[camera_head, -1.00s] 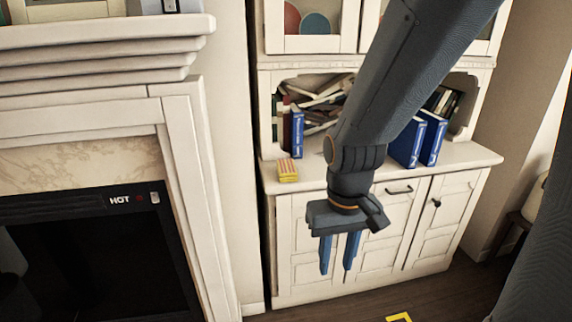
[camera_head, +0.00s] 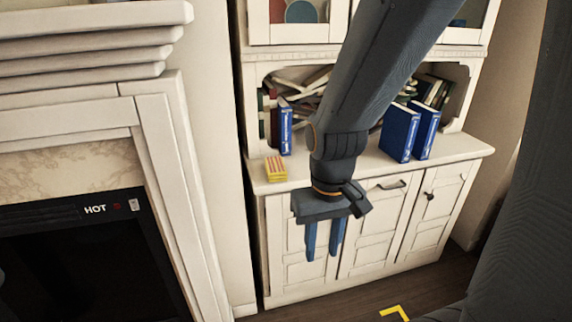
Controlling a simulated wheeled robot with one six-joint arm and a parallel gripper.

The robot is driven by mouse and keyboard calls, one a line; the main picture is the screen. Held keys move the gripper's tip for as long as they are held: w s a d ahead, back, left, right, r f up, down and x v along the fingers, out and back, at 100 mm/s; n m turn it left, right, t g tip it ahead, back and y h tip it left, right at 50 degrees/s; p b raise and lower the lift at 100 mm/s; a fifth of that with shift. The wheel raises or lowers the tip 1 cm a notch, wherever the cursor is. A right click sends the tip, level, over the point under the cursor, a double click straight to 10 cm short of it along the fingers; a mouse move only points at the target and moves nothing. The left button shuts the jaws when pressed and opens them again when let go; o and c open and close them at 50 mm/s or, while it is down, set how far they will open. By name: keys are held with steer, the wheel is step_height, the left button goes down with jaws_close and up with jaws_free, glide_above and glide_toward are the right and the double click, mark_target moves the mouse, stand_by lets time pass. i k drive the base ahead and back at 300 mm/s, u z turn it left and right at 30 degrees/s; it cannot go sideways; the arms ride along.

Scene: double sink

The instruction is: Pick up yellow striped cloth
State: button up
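The yellow striped cloth (camera_head: 276,169) is a small folded stack with red stripes. It lies on the left end of the white cabinet's counter, near the front edge. My gripper (camera_head: 322,256) points down in front of the cabinet doors, below and to the right of the cloth, apart from it. Its two blue fingers are apart with a narrow gap and nothing between them.
The white cabinet (camera_head: 375,170) holds blue books (camera_head: 399,132) on the counter to the right and another blue book (camera_head: 285,127) behind the cloth. A pile of books fills the shelf. A fireplace (camera_head: 80,230) stands at left. Yellow tape (camera_head: 396,312) marks the floor.

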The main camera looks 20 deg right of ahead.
mark_target(276, 170)
steer(key=i, duration=1.15)
steer(key=z, duration=0.5)
